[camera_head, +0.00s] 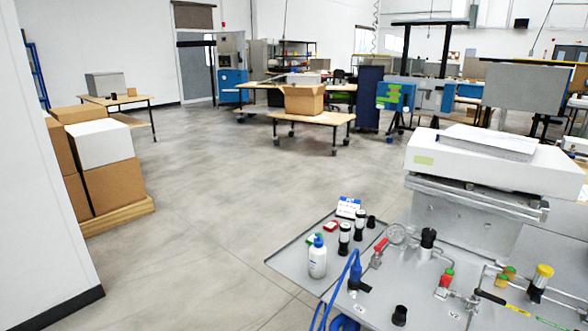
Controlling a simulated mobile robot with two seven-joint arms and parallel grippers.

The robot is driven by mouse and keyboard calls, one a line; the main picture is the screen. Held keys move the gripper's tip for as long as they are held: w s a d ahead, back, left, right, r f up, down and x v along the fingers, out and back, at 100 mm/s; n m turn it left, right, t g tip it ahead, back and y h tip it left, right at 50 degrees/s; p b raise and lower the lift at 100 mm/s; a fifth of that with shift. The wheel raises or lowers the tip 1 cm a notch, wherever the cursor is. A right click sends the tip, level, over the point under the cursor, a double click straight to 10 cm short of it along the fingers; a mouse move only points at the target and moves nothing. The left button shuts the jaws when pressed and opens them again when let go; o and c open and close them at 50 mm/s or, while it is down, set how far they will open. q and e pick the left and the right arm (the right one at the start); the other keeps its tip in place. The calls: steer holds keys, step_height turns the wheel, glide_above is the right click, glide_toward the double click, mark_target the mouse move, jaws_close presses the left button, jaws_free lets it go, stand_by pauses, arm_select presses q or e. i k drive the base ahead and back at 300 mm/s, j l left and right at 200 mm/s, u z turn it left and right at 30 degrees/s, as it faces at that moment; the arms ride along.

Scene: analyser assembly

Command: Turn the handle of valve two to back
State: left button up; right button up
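The analyser panel (385,290) is a light grey board with pipes and valves at the lower right. A lever valve with a red handle (380,245) sits by a round gauge (397,235). A black-handled fitting (358,285) with a blue hose is in front of it. Neither of my grippers is in view.
A white bottle (317,260) and several small black-capped parts stand on the panel's left. A white box with papers (490,150) sits behind the valves. Stacked cartons (112,187) stand at the left wall. The floor between is clear.

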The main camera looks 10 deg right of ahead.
mark_target(479, 292)
steer(key=z, duration=1.45)
steer(key=j, duration=0.45)
steer(key=k+u, duration=0.05)
